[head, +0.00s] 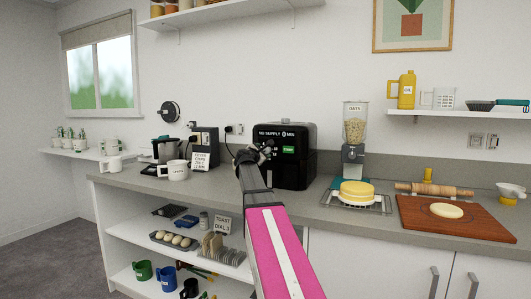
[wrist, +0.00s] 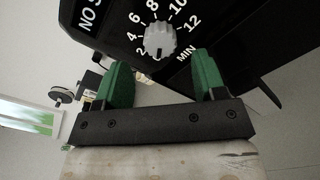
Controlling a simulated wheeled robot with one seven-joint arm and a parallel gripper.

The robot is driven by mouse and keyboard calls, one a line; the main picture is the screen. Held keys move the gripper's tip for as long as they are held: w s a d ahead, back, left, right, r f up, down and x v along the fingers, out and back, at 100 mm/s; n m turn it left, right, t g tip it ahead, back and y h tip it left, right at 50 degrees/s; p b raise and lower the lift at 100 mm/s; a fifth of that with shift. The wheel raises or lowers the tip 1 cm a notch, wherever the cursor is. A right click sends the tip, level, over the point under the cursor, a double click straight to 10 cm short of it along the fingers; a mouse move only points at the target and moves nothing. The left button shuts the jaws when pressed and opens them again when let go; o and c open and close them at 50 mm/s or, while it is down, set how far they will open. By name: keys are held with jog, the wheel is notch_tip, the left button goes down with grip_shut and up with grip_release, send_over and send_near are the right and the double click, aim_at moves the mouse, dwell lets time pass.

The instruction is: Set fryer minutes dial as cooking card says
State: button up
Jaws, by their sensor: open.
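The black fryer (head: 293,168) stands on the counter, with small white lettering along its upper front and a green label. In the wrist view the minutes dial (wrist: 160,40) is a grey knob ringed by white numbers from 2 to 12 and the word MIN. A small mark shows at its lower edge, but its setting is unclear. My gripper (wrist: 161,72) is open and empty; its green fingers are apart, with the knob ahead between their tips. In the head view my gripper (head: 257,154) is at the fryer's left front. A white card (head: 201,161) stands left of it, its small print hard to read.
A white mug (head: 174,170) and a dark appliance (head: 204,143) stand left of the fryer. An oats dispenser (head: 354,132), yellow cheese-like round (head: 356,192) and wooden board (head: 455,219) are to the right. A "TOAST DIAL 3" card (head: 222,225) is on the shelf below.

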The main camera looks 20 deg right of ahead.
aim_at(266, 150)
jog(key=x, duration=0.4)
jog(key=shift+w+d, duration=0.15)
jog(key=shift+d, duration=0.05)
jog(key=c, duration=0.9)
